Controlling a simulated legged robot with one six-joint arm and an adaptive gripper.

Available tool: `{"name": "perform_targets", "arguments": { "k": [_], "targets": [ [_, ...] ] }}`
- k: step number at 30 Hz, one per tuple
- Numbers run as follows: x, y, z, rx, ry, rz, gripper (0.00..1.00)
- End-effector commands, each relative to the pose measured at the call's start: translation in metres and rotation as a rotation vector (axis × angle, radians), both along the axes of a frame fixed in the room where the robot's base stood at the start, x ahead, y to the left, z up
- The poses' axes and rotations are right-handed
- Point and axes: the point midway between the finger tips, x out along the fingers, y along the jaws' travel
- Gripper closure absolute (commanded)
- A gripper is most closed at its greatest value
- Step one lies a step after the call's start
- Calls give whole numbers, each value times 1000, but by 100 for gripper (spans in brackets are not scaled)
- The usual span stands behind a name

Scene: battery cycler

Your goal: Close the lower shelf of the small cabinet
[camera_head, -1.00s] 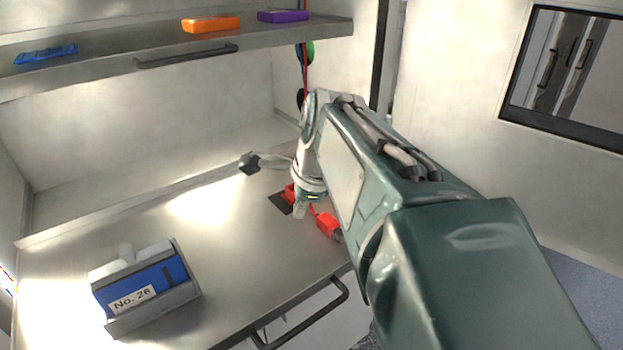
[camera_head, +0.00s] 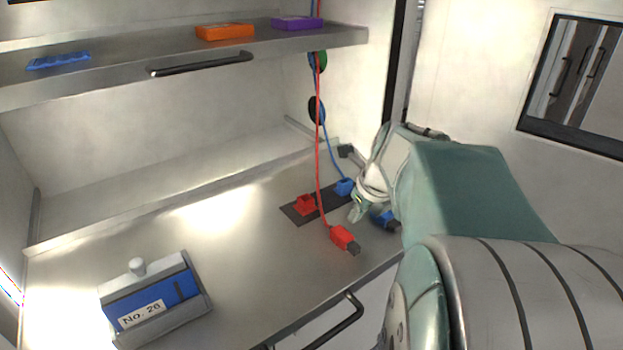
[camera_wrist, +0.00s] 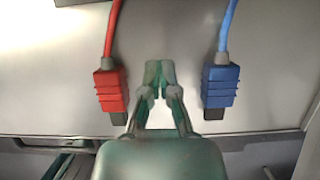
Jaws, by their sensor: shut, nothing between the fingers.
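The lower shelf (camera_head: 235,255) of the cabinet is a steel tray that stands out toward me, with a dark bar handle (camera_head: 338,322) on its front edge. In the wrist view the shelf surface (camera_wrist: 60,90) fills most of the picture, and its front edge runs across low down. My gripper (camera_wrist: 153,72) is shut and empty over the shelf, between the red and blue plugs. In the head view my arm is over the shelf's right side, and the fingertips are hard to make out. Whether the gripper touches the shelf I cannot tell.
A red plug (camera_head: 344,238) and a blue plug (camera_wrist: 220,85) on cables lie near the shelf's front right. A blue "No. 26" battery holder (camera_head: 155,298) stands at the shelf's left. The upper shelf (camera_head: 120,78) carries a blue, an orange and a purple piece.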

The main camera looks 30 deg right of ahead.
Motion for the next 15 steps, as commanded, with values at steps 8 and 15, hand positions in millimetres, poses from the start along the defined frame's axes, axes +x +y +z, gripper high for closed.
{"name": "perform_targets", "arguments": {
  "k": [8,15],
  "targets": [
    [35,2,-15,1,2,4,100],
    [46,2,-15,2,2,1,100]
  ]
}}
